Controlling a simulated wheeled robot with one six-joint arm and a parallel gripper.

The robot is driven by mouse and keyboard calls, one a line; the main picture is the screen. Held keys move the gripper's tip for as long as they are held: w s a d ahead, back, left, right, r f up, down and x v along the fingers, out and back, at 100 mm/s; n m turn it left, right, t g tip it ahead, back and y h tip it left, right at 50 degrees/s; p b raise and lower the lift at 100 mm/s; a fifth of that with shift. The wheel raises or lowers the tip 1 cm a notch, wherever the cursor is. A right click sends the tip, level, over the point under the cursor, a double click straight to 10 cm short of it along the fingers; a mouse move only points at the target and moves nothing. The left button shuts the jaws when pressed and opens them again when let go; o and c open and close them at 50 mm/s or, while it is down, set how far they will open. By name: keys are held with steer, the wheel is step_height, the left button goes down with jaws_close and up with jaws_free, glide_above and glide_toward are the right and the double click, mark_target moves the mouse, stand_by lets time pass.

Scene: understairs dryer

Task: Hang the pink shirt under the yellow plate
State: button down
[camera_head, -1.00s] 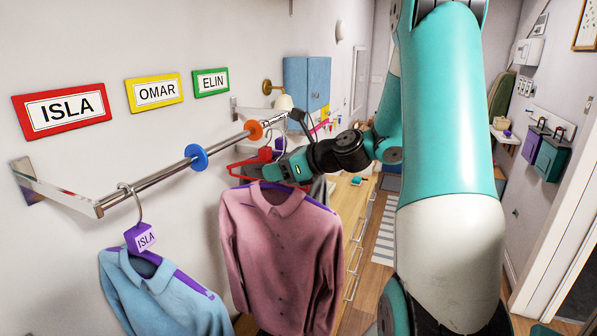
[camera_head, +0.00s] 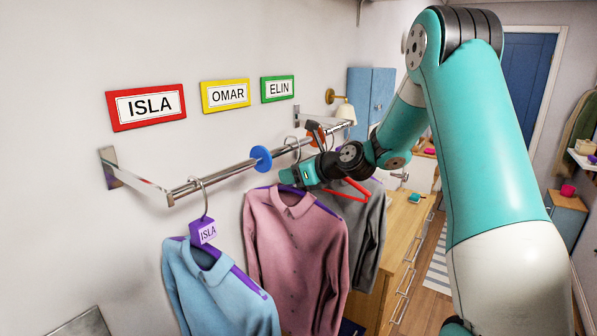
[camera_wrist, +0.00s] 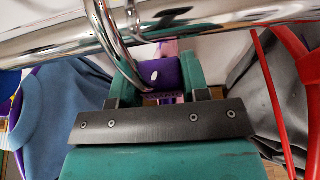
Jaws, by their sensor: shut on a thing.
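The pink shirt (camera_head: 292,240) hangs upright on a purple hanger below the rail (camera_head: 230,172). My gripper (camera_head: 290,178) is shut on the purple block (camera_wrist: 168,78) at the hanger's neck, just under the rail. The metal hook (camera_wrist: 108,35) reaches up at the rail in the wrist view; whether the rail bears its weight I cannot tell. In the head view the hook (camera_head: 292,147) shows between the blue disc (camera_head: 261,158) and the orange disc (camera_head: 315,133). The yellow plate (camera_head: 225,96), reading OMAR, is on the wall above, to the left of the hook.
A blue shirt (camera_head: 215,290) tagged ISLA hangs left, below the red plate (camera_head: 146,106). A grey shirt (camera_head: 367,225) with a red hanger (camera_head: 345,192) is close behind on the right, towards the green ELIN plate (camera_head: 278,89). A wooden counter (camera_head: 405,235) stands beyond.

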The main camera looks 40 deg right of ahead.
steer(key=shift+f, duration=0.2)
steer(key=c, duration=0.5)
jaws_free()
steer(key=shift+s, duration=0.15)
steer(key=shift+s+d+b, duration=0.15)
steer(key=shift+s+b, duration=0.15)
steer(key=shift+b, duration=0.05)
steer(key=b+v, duration=0.2)
steer(key=v, duration=0.6)
steer(key=b+v, duration=0.3)
steer(key=v, duration=0.5)
steer(key=shift+s+r, duration=0.2)
steer(key=shift+r, duration=0.1)
